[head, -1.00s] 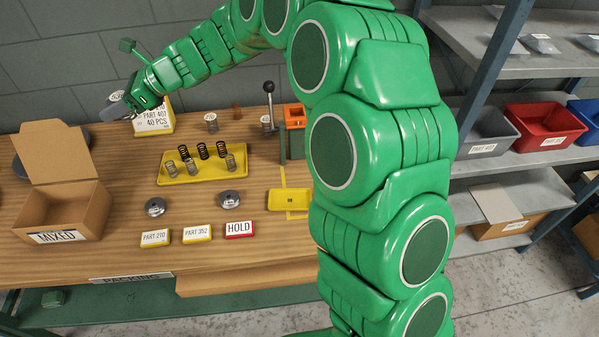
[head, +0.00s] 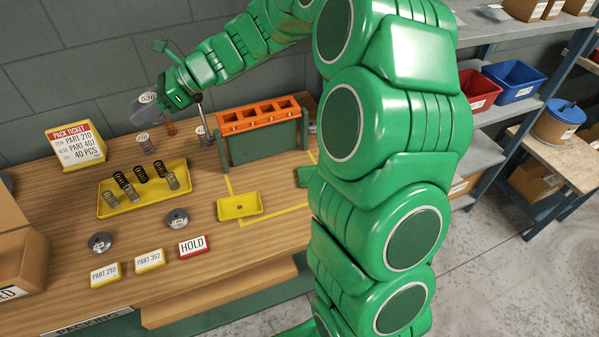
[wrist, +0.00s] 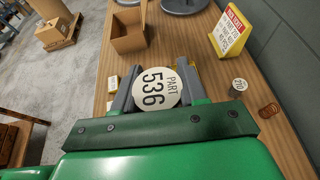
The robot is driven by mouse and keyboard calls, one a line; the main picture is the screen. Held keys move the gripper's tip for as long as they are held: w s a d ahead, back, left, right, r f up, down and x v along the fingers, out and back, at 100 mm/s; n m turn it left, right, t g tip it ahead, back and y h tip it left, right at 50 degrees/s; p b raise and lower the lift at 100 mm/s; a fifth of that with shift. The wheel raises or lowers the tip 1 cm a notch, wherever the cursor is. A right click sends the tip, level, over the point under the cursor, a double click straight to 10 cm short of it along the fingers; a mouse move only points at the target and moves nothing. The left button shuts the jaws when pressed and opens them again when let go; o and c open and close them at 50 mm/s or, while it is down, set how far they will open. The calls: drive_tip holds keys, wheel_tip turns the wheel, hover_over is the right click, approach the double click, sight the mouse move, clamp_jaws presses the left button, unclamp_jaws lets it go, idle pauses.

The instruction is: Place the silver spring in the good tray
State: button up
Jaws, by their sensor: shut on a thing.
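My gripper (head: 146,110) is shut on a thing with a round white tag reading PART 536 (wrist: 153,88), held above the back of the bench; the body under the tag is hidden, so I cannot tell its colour. A yellow tray (head: 122,208) holds several black springs (head: 140,173) and grey, silver-looking springs (head: 172,181). A small yellow tray (head: 240,207), with a dark mark too small to read, lies to its right. A green tray (head: 304,177) is partly hidden behind my arm. I cannot tell which is the good tray.
An orange-topped green rack (head: 262,118) stands at the back right. A spring tagged 210 (head: 145,142) and a copper spring (head: 171,128) stand below my gripper. A pack ticket (head: 75,145), grey discs (head: 177,218), name cards (head: 149,261) and a cardboard box (head: 20,262) are nearby.

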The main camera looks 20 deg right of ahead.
drive_tip(key=s+d+m+t, duration=0.1)
drive_tip(key=s+d, duration=0.3)
drive_tip(key=d, duration=0.5)
drive_tip(key=s+d+m+t, duration=0.1)
drive_tip(key=s+d, duration=0.4)
drive_tip(key=d, duration=0.4)
drive_tip(key=s+d+m+t, duration=0.1)
drive_tip(key=s+d, duration=0.3)
drive_tip(key=d, duration=0.5)
drive_tip(key=s+d+t, duration=0.1)
drive_tip(key=s+d, duration=0.5)
drive_tip(key=s, duration=0.4)
hover_over(314, 166)
drive_tip(key=s+a, duration=0.2)
drive_tip(key=s, duration=0.2)
drive_tip(key=shift+m+h, duration=0.3)
drive_tip(key=shift+h, duration=0.1)
wheel_tip(314, 166, down, 19)
drive_tip(key=shift+d+f, duration=0.15)
drive_tip(key=shift+w+d+f, duration=0.15)
drive_tip(key=shift+w+f, duration=0.45)
drive_tip(key=shift+f, duration=1.65)
